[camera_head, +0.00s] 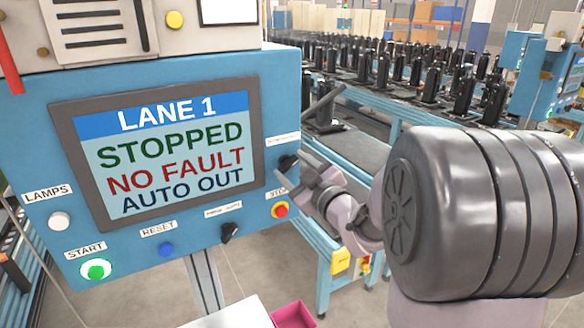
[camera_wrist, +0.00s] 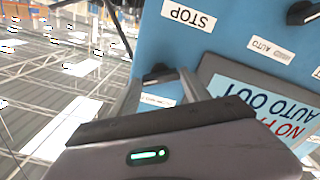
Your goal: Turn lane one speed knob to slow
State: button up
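The lane one control panel (camera_head: 40,130) is blue, with a screen (camera_head: 170,150) reading LANE 1, STOPPED, NO FAULT, AUTO OUT. A small black knob (camera_head: 288,162) sits at the panel's right edge, under a label too small to read. In the wrist view, the panel appears upside down and this knob (camera_wrist: 158,73) shows between my fingers. My gripper (camera_wrist: 160,82) is open, with one finger on each side of the knob; I cannot tell if they touch it. In the head view, my gripper (camera_head: 288,168) reaches the panel from the right.
Below the screen are a red stop button (camera_head: 280,210), another black knob (camera_head: 229,232), a blue reset button (camera_head: 166,249), a lit green start button (camera_head: 96,269) and a white lamps button (camera_head: 59,221). Conveyors with black compressors (camera_head: 430,80) stand behind. A pink bin (camera_head: 294,315) is below.

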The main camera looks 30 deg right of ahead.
jog(key=c, duration=0.9)
jog(key=shift+o, duration=0.2)
